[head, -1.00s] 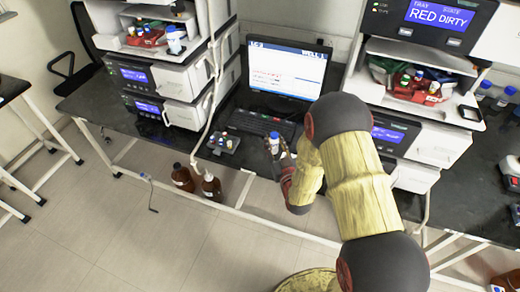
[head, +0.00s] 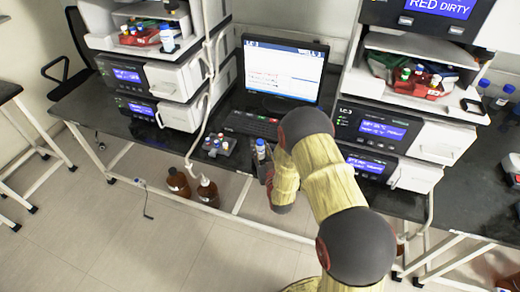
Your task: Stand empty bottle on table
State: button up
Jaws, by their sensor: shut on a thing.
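A small clear bottle with a blue cap (head: 260,148) is held upright in my gripper (head: 263,166), in front of the keyboard near the front edge of the black table (head: 190,144). My gripper is shut on it; the fingers are small and partly hidden by my arm. I cannot tell whether the bottle is empty or whether its base touches the table.
A small rack with vials (head: 217,145) stands left of the bottle. A keyboard (head: 250,124) and monitor (head: 284,70) are behind. Instrument stacks stand at left (head: 185,78) and right (head: 445,142). Brown bottles (head: 178,184) are below the table edge. A white cable hangs at left.

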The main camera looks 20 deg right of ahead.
jog(key=shift+f, duration=0.1)
jog(key=o, duration=0.8)
jog(key=shift+o, duration=0.2)
